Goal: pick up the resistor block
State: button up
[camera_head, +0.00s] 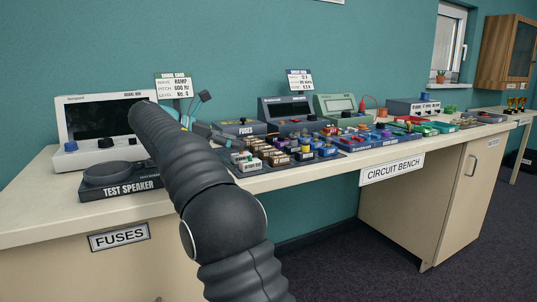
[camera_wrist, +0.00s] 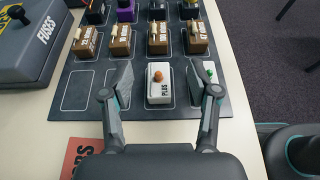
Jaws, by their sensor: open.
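My gripper (camera_wrist: 159,82) is open in the wrist view, its two fingers reaching over the front of a dark block tray (camera_wrist: 88,112). A white block marked PLUS (camera_wrist: 160,97), with an orange knob, stands upright between the fingers, apart from both. A second white block with a green knob (camera_wrist: 209,72) is partly hidden behind the right finger.
A grey FUSES box (camera_wrist: 35,40) stands left of the tray. A red card (camera_wrist: 80,152) lies at the front left. On the bench (camera_head: 290,180), a test speaker (camera_head: 118,180), a grey instrument (camera_head: 287,112) and several more block trays crowd the top. Floor lies beyond the bench edge.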

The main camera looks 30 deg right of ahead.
aim_at(260, 151)
jog(key=x, duration=0.9)
jog(key=shift+w+a+f, duration=0.1)
jog(key=shift+w+f, duration=0.1)
jog(key=shift+f, duration=0.05)
grip_shut()
